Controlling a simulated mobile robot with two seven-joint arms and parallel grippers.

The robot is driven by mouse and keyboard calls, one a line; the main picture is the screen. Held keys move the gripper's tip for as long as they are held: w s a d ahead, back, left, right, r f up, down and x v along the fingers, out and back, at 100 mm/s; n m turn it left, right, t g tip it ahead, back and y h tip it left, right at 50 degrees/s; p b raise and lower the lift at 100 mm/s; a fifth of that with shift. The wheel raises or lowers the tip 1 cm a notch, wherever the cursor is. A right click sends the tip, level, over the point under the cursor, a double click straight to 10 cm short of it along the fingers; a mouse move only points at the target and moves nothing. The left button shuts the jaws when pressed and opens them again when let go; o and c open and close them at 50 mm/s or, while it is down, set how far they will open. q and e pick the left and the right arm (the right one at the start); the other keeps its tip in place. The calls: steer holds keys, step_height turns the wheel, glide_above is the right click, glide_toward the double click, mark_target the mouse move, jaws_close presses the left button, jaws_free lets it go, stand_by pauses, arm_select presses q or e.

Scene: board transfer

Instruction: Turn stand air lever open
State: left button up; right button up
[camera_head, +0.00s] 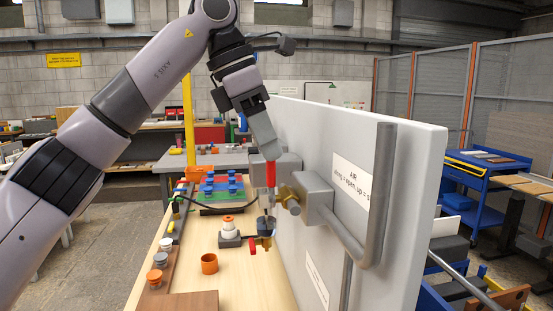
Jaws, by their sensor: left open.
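The stand's air lever (270,174) is red and points upward beside a brass valve (288,198) on the near face of a pale upright panel (400,150). A label (351,187) on the panel reads "AIR", with "along = open" and a second part on "up" that is cut short. My left gripper (267,152) comes down from above and its fingertips are at the top of the red lever. The jaws are open; whether they touch the lever cannot be told. The lever's lower end is partly hidden by the valve. My right gripper is out of view.
A grey tube handle (376,195) stands out from the panel on the right. An orange cup (209,263) stands on the wooden bench (228,285).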

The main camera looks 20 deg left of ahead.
mark_target(275, 186)
arm_select(q)
steer(key=shift+x, duration=2)
steer(key=shift+w, duration=0.1)
jaws_close()
